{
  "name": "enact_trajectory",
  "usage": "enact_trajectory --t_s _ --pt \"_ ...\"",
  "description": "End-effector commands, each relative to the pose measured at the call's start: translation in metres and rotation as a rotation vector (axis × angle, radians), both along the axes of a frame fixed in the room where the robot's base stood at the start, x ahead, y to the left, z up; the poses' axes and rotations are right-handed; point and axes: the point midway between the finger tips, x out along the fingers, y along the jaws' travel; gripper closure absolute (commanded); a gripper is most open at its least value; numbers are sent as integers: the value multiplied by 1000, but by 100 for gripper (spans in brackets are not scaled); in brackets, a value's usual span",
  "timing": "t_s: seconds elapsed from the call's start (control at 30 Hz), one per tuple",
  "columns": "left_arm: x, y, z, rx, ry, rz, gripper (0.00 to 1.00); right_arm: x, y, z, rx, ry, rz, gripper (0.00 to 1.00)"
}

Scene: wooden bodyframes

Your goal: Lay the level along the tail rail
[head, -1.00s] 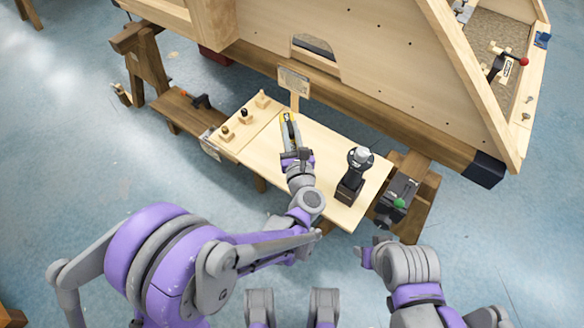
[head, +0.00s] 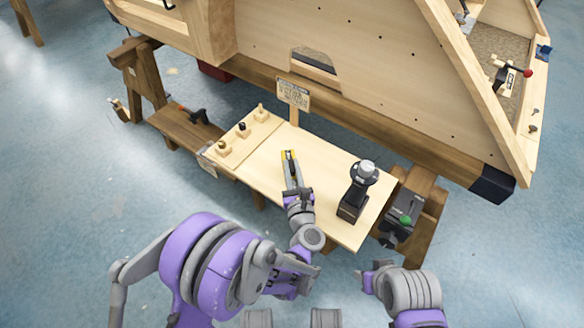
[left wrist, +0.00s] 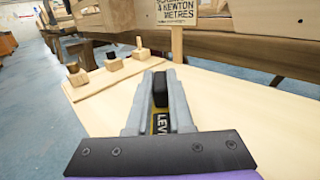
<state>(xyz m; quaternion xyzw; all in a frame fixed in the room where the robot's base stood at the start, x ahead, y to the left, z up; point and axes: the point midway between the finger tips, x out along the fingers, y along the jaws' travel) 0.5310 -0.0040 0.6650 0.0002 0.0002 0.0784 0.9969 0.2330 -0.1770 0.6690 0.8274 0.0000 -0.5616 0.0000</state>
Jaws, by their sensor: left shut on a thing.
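The level (head: 289,158) is a small yellow and black bar. My left gripper (head: 292,170) is shut on it above the pale board. In the left wrist view the level (left wrist: 160,122) sits between the two grey fingers, with part of its lettering showing and much of it hidden. The wooden rail (head: 400,139) runs along the lower edge of the large plywood body, beyond the board; I cannot tell if it is the tail rail. My right gripper (head: 367,281) is low at the right, apart from the board, and its jaw opening is unclear.
The pale board (head: 330,219) carries a black upright tool (head: 356,190) at its right and several small knobbed blocks (head: 242,130) at its left. A lettered sign (head: 293,95) stands at its back edge. A grey device with a green knob (head: 405,219) lies right of the board.

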Motion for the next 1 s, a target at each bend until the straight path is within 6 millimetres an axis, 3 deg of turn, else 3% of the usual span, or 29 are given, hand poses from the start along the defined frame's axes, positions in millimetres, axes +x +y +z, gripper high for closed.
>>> enact_trajectory --t_s 0.17,0.2,0.33,0.73,1.0 --pt "0 0 -4 0 0 0 100 1 0 -4 0 1 0 50" --pt "0 0 -4 0 0 0 75 1 0 -4 0 1 0 50" --pt "0 0 -3 0 0 0 51 0 0 -3 0 1 0 50" --pt "-1 0 2 0 0 0 50 0 0 2 0 -1 0 50" --pt "-53 -10 1 -2 0 -4 50 -1 0 5 0 -1 0 50"
